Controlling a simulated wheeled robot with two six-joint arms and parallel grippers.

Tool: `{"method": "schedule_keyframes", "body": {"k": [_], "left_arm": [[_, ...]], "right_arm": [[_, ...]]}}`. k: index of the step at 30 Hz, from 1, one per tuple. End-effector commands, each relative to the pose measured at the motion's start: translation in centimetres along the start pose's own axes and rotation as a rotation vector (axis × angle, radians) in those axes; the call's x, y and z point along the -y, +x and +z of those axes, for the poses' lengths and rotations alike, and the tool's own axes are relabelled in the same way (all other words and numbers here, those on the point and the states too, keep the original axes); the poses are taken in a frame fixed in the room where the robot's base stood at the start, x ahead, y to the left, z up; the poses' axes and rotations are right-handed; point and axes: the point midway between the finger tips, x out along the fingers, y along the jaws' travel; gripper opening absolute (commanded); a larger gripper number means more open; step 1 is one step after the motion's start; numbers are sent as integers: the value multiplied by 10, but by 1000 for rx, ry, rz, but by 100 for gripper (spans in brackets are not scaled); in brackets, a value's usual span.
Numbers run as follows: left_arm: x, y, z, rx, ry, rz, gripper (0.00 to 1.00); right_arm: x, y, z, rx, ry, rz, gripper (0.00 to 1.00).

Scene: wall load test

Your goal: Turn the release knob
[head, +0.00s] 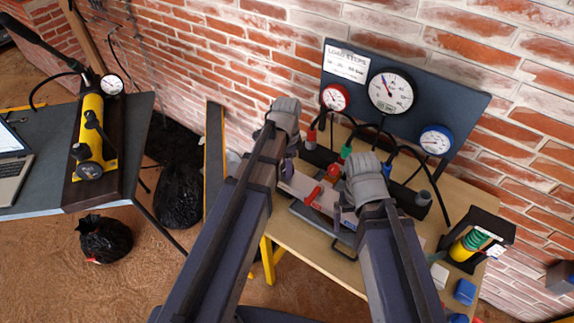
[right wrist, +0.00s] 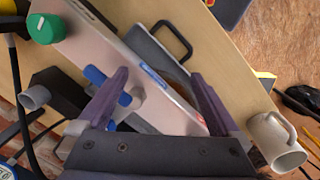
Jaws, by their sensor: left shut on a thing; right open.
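A pale panel (head: 312,190) lies on the table; the right wrist view also shows it (right wrist: 165,105). The right wrist view shows a blue-handled knob (right wrist: 95,75) with a white round part (right wrist: 134,94). Which one is the release knob, I cannot tell. My left gripper (head: 287,168) is shut at the panel's left end; what it grips is mostly hidden.
A dark board with gauges (head: 391,92) stands at the wall behind, with hoses below. A green fitting (right wrist: 45,28) and a white mug (right wrist: 275,140) are near my right gripper. A yellow pump (head: 90,135) is on another table.

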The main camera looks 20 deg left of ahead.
Motion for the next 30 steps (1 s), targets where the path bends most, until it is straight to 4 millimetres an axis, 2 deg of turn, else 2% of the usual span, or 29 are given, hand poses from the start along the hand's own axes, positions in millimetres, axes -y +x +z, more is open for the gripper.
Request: {"method": "schedule_keyframes", "body": {"k": [11, 30], "left_arm": [[0, 0, 0, 0, -84, 0, 1], [0, 0, 0, 0, -657, 0, 1]], "right_arm": [[0, 0, 0, 0, 0, 0, 100], [0, 0, 0, 0, 0, 0, 100]]}}
